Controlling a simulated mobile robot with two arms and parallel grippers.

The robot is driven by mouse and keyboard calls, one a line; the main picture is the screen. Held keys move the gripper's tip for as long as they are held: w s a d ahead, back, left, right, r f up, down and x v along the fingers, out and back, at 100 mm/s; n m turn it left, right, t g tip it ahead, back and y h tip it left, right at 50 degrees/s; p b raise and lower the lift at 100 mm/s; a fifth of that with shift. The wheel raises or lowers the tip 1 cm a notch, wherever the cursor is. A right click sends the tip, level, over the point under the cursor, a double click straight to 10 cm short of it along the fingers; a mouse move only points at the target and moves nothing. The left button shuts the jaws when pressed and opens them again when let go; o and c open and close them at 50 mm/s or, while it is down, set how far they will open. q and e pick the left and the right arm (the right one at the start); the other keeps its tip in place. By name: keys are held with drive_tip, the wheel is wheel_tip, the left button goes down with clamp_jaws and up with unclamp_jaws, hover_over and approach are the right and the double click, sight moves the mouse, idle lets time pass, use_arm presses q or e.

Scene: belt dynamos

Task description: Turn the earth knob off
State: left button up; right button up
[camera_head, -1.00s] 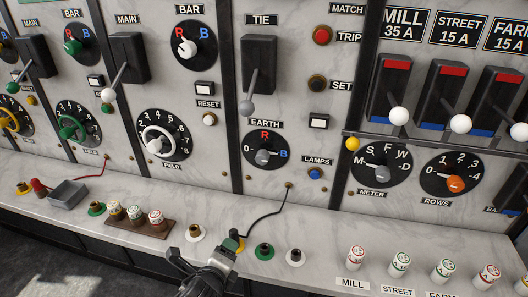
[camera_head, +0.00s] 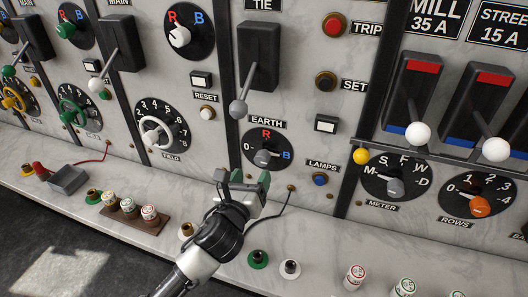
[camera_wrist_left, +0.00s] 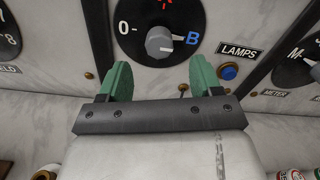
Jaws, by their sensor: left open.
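The earth knob (camera_head: 266,157) is a grey knob on a round black dial marked 0, R and B, under the EARTH label. It also shows in the wrist view (camera_wrist_left: 160,42), where its pointer side faces right, toward the blue B. My left gripper (camera_head: 243,182) is open and empty, just below and in front of the dial. In the wrist view its green fingertips (camera_wrist_left: 162,80) stand apart, with the knob above and beyond the gap between them, not touched. My right gripper is out of view.
The LAMPS button (camera_head: 320,180) is right of the dial, and a cable (camera_head: 277,213) hangs just below it. The tie lever (camera_head: 258,70) hangs above. Sockets and fuses (camera_head: 149,215) stand on the ledge below. The meter knob (camera_head: 395,187) is farther right.

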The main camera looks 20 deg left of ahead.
sight(260, 161)
use_arm(q)
drive_tip(key=w+p, duration=0.1)
drive_tip(key=w, duration=0.4)
drive_tip(key=shift+w, duration=0.25)
drive_tip(key=shift+w+d+f, duration=0.1)
drive_tip(key=shift+w, duration=1.45)
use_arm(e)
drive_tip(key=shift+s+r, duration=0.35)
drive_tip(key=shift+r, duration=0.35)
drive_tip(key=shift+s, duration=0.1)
use_arm(q)
drive_tip(key=shift+c, duration=0.9)
drive_tip(key=c, duration=0.8)
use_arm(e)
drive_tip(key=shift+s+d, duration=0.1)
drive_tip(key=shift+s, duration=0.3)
